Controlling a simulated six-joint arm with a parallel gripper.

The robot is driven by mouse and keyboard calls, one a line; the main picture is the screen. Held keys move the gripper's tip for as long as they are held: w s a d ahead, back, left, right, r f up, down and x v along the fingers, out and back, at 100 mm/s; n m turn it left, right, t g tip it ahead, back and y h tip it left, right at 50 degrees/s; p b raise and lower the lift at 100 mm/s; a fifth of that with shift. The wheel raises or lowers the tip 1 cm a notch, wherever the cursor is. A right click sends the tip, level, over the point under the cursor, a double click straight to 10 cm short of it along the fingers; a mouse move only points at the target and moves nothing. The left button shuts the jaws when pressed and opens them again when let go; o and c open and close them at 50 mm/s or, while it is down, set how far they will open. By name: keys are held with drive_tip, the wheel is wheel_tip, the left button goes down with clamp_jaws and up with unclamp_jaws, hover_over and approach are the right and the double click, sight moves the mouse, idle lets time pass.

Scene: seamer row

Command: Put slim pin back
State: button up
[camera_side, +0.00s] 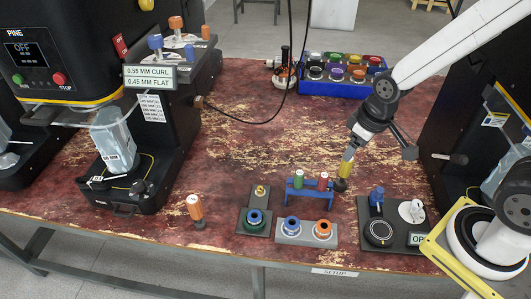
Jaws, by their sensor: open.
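No label reads "slim pin", so I cannot tell which pin it is. A yellow pin (345,167) with a dark lower end stands directly under my gripper (349,153), at the right end of a blue rack (308,195). The gripper is open at its top; contact between them is too small to tell. I cannot tell whether this pin stands in the rack or beside it. A green pin (297,179) and a red pin (322,181) stand in the rack. An orange pin (195,207) with a dark foot stands alone on the table to the left.
Grey blocks with blue, green and orange rings (292,226) sit in front of the rack. A plate with a black dial (379,232) is to the right. A blue crate of coloured cans (335,88) is behind. A PINE machine (75,45) stands left.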

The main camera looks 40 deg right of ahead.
drive_tip(key=shift+s+d+r+m, duration=0.1)
drive_tip(key=shift+s+d+m, duration=0.05)
drive_tip(key=shift+s+m, duration=0.85)
drive_tip(key=shift+w, duration=0.1)
idle(1.0)
